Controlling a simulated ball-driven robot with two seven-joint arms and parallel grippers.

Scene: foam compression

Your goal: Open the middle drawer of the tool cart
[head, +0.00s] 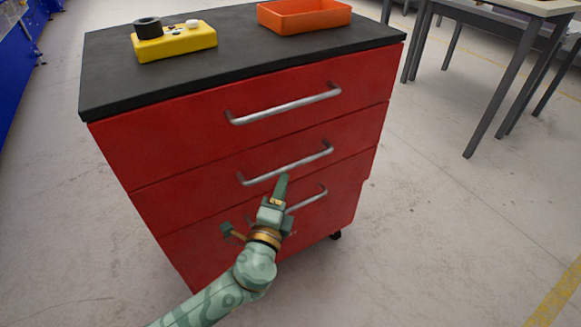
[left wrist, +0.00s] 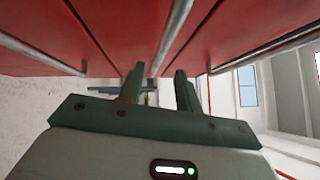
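The red tool cart has three stacked drawers with silver bar handles. In the head view, the middle drawer (head: 210,185) is flush with its neighbours, and its handle (head: 300,162) runs across its front. My left gripper (head: 258,205) is open and empty in front of the cart, with one fingertip overlapping the lower edge of that handle in the picture. I cannot tell whether they touch. In the left wrist view, the two green fingers are apart, and a silver handle (left wrist: 174,35) runs down toward the gap between them. My right gripper is not in view.
A yellow device (head: 178,44) and an orange tray (head: 300,14) stand on the cart's black top (head: 240,55). A table (head: 520,8) with grey legs is at the upper right. Blue furniture (head: 14,65) is at the upper left. The floor right of the cart is clear.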

